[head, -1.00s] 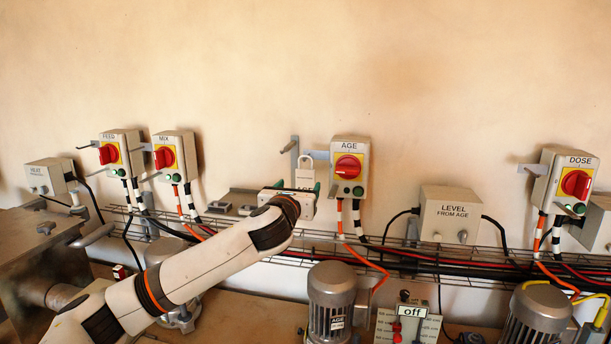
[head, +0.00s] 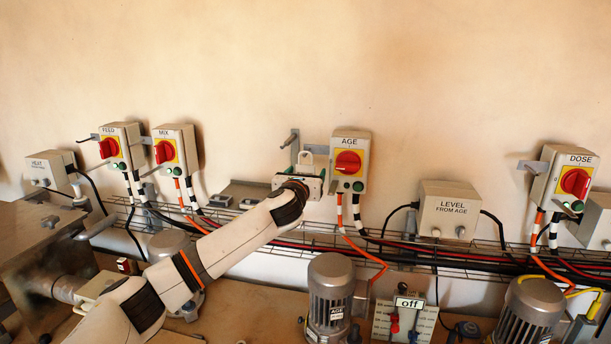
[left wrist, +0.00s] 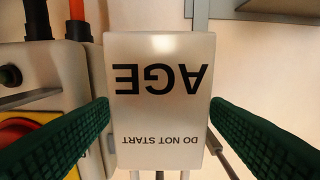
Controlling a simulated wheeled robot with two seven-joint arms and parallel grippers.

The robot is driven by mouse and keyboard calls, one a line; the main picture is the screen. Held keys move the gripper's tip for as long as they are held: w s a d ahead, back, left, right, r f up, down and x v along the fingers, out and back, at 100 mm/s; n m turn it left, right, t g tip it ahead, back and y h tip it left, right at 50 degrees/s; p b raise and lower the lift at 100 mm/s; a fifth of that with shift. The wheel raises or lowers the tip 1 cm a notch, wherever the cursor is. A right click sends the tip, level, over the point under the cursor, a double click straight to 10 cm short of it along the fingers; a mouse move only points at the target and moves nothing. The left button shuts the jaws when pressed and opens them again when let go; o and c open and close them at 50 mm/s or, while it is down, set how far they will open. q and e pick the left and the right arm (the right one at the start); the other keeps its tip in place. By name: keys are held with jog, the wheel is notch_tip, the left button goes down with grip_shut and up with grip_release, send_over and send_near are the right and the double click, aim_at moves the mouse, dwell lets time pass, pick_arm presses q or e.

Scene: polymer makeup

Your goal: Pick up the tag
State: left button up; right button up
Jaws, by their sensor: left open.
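The tag is a white plate with "AGE" and "DO NOT START" on it, upside down in the left wrist view (left wrist: 160,62). In the head view only its top part (head: 314,158) shows, just left of the AGE switch box (head: 350,150); my gripper hides the rest. My left gripper (head: 303,182) is open in front of the tag. In the left wrist view its green ribbed fingers (left wrist: 160,110) stand on either side of the tag's lower part, with the tag between them and not clamped. My right gripper is in neither view.
The AGE box, with its red knob, stands close to the right of the gripper. A metal bracket with a peg (head: 291,140) is behind the tag. A wire cable tray (head: 400,250) runs below. The wall above is clear.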

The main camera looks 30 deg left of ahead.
pick_arm(q)
jog(key=shift+c, duration=0.3)
jog(key=c, duration=1)
jog(key=shift+r, duration=0.1)
jog(key=shift+r+b, duration=0.4)
jog(key=shift+r, duration=0.15)
jog(key=shift+s+d, duration=0.1)
jog(key=shift+s, duration=0.15)
jog(key=b+v, duration=0.5)
jog(key=v, duration=1.2)
jog(key=shift+s, duration=0.3)
